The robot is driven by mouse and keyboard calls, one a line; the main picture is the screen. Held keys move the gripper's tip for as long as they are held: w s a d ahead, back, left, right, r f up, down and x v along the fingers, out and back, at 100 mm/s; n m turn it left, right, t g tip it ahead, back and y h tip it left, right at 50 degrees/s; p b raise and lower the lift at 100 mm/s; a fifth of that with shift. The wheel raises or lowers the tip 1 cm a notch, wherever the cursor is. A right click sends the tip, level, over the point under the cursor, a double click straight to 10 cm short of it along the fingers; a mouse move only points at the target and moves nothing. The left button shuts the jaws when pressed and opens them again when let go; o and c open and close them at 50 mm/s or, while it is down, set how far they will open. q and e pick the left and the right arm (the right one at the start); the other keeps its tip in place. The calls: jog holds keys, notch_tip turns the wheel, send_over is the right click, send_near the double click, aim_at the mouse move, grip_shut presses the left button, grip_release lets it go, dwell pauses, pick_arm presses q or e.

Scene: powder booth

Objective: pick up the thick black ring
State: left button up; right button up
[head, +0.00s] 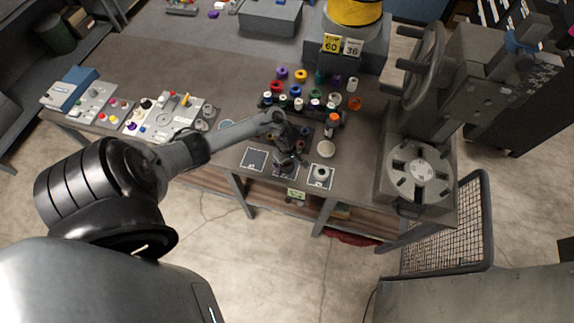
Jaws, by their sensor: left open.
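My left gripper (291,162) is open above the middle marked square near the front edge of the workbench (225,178). It hides most of that square and whatever lies there. A small dark round piece with a pale centre (321,172) sits on the marked square to the right of the gripper, apart from it. At this size I cannot tell whether this piece is the thick black ring. The left marked square (254,159) looks empty. My right gripper is not in view.
Several coloured spools and capped bottles (297,92) stand in rows behind the gripper. A large handwheel machine (420,165) stands at the right end. Button panels (170,115) lie at left.

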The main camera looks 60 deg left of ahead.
pick_arm(q)
jog(key=c, duration=1.3)
jog(key=shift+r, duration=0.15)
